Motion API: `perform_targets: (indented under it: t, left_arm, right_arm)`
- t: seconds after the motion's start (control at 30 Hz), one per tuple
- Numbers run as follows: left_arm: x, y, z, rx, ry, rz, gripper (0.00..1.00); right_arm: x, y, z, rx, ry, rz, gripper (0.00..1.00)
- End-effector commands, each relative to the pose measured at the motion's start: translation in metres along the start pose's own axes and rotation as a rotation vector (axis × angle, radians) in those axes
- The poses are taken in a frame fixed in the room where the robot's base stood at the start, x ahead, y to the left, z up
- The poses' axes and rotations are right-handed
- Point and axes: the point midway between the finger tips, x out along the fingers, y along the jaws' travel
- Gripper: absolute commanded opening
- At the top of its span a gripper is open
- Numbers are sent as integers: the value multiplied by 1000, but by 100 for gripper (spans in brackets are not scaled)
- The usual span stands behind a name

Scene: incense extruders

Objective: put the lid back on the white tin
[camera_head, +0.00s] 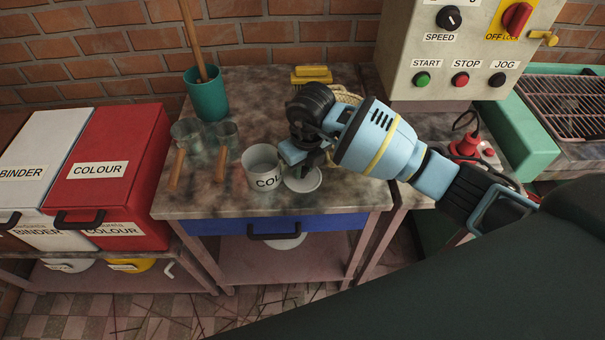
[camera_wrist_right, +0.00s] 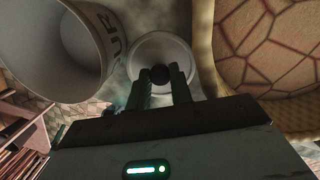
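The white tin (camera_head: 262,168) stands upright and uncovered on the worktable, lettered "COL" in the head view. In the right wrist view the tin (camera_wrist_right: 62,45) is at upper left, its mouth open. The round white lid (camera_head: 304,181) is just right of the tin, knob side up; I cannot tell if it touches the table. My right gripper (camera_head: 294,160) is above it. In the right wrist view the lid (camera_wrist_right: 140,53) is beyond the fingers, and its dark knob (camera_wrist_right: 160,74) sits snugly between the fingertips. My left gripper is not in view.
A woven basket (camera_wrist_right: 265,50) is close on the gripper's right. A control box (camera_head: 455,60) stands at the back right. The table's front edge is close.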

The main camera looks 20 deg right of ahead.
Motion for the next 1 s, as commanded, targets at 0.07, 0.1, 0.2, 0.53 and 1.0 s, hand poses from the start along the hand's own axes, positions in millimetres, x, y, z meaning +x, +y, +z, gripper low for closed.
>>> perform_targets:
  t: [0.07,0.1,0.2,0.53,1.0]
  left_arm:
    - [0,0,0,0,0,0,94]
    - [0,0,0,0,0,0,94]
    - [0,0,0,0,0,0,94]
    - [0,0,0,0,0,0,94]
    - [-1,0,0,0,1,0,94]
  right_arm:
    - [0,0,0,0,0,0,0]
    - [0,0,0,0,0,0,0]
    - [0,0,0,0,0,0,0]
    - [-2,0,0,0,-1,0,0]
    - [-36,10,-11,-3,1,0,0]
